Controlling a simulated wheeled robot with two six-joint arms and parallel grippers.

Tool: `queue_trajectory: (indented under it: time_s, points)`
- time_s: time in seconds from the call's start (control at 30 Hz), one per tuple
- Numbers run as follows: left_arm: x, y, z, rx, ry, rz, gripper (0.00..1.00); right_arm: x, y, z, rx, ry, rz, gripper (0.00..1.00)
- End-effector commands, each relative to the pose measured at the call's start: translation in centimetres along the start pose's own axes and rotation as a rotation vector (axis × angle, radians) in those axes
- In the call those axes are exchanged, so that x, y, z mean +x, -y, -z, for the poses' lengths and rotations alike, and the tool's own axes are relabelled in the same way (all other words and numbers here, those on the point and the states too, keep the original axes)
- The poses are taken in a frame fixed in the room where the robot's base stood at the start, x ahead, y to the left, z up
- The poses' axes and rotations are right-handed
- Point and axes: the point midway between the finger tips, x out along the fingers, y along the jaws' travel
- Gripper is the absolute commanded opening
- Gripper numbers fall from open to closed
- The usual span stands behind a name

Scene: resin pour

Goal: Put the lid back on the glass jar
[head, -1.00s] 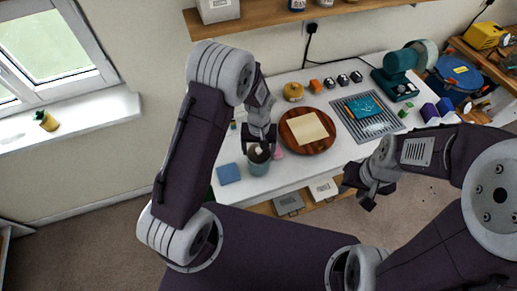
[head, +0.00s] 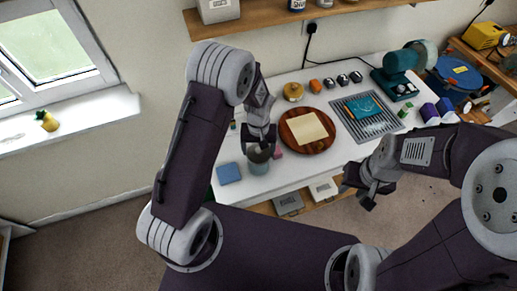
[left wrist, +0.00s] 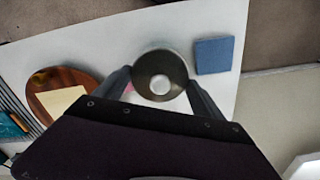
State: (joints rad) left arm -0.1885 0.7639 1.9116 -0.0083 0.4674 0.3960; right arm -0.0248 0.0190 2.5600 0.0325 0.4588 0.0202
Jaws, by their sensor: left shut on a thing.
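The glass jar (head: 258,168) is a blue-green cylinder standing near the front left of the white table. My left gripper (head: 261,146) points down over its mouth. It is shut on the lid (left wrist: 161,77), a round dark grey disc with a pale central knob, seen from above between the fingers (left wrist: 160,86) in the left wrist view. The lid is at the jar's mouth, but I cannot tell whether it touches the rim. The lid hides the jar in the left wrist view. My right gripper (head: 360,193) hangs off the table's front edge, apparently empty with its fingers apart.
A blue square pad (head: 229,173) lies left of the jar. A round wooden board (head: 290,142) with a yellowish sheet (head: 308,128) is to the right, with a small pink thing (head: 278,154) between. A grey ridged mat (head: 377,127) and a teal machine (head: 395,77) are farther right.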

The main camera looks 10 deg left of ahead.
Motion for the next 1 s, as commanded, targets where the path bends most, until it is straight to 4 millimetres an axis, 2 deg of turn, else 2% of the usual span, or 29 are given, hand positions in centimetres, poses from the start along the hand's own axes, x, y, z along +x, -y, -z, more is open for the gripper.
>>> queue_trajectory:
  time_s: [0.87, 0.9, 0.97, 1.0]
  points:
    - [0.25, 0.0, -0.02, 0.0, 0.0, 0.0, 0.4, -0.03, 0.0, 0.0, 0.0, 0.0, 0.0, 0.36]
    - [0.25, 0.0, -0.02, 0.0, 0.0, 0.0, 0.82, -0.03, 0.0, 0.0, 0.0, 0.0, 0.0, 0.36]
    - [0.25, 0.0, -0.02, 0.0, 0.0, 0.0, 0.98, -0.03, 0.0, 0.0, 0.0, 0.0, 0.0, 0.36]
    - [0.25, 0.0, -0.02, 0.0, 0.0, 0.0, 1.0, -0.03, 0.0, 0.0, 0.0, 0.0, 0.0, 0.36]
